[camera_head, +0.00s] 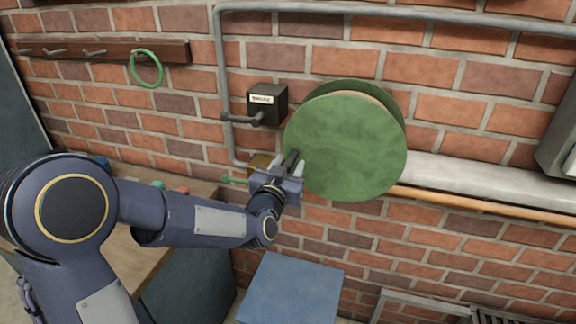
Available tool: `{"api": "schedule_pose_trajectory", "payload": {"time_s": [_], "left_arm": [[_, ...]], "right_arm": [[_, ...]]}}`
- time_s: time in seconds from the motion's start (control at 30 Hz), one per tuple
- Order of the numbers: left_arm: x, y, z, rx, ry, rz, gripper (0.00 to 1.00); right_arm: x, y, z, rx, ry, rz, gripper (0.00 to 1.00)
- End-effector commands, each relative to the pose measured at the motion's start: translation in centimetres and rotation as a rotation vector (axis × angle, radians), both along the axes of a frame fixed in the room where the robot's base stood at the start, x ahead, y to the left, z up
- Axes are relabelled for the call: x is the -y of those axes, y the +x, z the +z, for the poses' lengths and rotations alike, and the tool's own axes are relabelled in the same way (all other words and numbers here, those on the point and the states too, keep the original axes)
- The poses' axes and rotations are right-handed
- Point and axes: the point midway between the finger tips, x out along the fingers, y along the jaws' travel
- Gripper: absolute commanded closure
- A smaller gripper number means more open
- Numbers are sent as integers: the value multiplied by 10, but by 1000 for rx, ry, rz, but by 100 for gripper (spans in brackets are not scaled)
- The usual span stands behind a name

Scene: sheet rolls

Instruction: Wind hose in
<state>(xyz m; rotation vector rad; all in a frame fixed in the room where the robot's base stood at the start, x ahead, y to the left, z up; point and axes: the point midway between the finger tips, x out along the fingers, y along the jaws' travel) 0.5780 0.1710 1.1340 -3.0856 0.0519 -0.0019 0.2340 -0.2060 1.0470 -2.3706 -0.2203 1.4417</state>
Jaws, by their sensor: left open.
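A large green hose reel (345,145) with two round side discs is mounted on the brick wall, right of centre. A thin tan edge shows between the discs; I cannot tell whether it is wound hose. My left gripper (291,167) is open at the lower left edge of the reel's front disc. A short dark bar stands at its fingers; I cannot tell whether it is a crank handle or part of the gripper, or whether there is contact. No loose hose can be made out for certain. My right gripper is not in view.
A black box with a white label and lever (267,103) is on the wall left of the reel. A green ring (147,69) hangs on a wooden peg rail (110,52). A wooden bench stands lower left, a blue box (290,290) below. Pipes run along the wall.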

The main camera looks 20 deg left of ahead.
Motion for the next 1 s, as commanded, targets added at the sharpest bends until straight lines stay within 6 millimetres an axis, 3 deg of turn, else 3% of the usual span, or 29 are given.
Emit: {"api": "schedule_pose_trajectory", "payload": {"time_s": [0.1, 0.43, 0.77, 1.0], "left_arm": [[0, 0, 0, 0, 0, 0, 59], [0, -1, 0, 0, 0, -1, 100], [0, -1, 2, 0, 11, -1, 100], [0, -1, 14, 4, 95, -2, 100]], "right_arm": [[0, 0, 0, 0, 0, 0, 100], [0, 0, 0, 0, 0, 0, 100], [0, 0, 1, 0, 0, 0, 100], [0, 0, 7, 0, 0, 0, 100]]}}
